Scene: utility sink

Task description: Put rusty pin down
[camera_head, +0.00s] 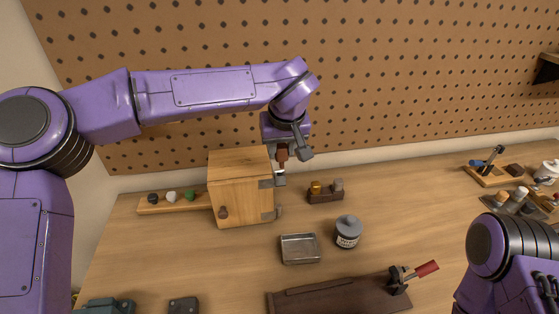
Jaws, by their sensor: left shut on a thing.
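My left gripper (282,150) points down, just above the upper right edge of the wooden box (240,188). It is shut on a small reddish-brown rusty pin (282,156). The pin is upright, close above the upper metal hinge (268,182) on the box's right side. I cannot tell whether the pin touches the hinge. A lower hinge (270,213) sits below it. A shallow metal tray (300,258) stands on the bench to the front right of the box. My right arm shows at the lower right, but its fingers cannot be made out.
A grey-lidded jar (347,231) stands right of the tray. A dark holder (325,197) with two small cylinders is behind. A wooden strip (180,204) with colored knobs is left of the box. A red-handled clamp (400,279) is in front. The pegboard wall (400,80) stands close behind.

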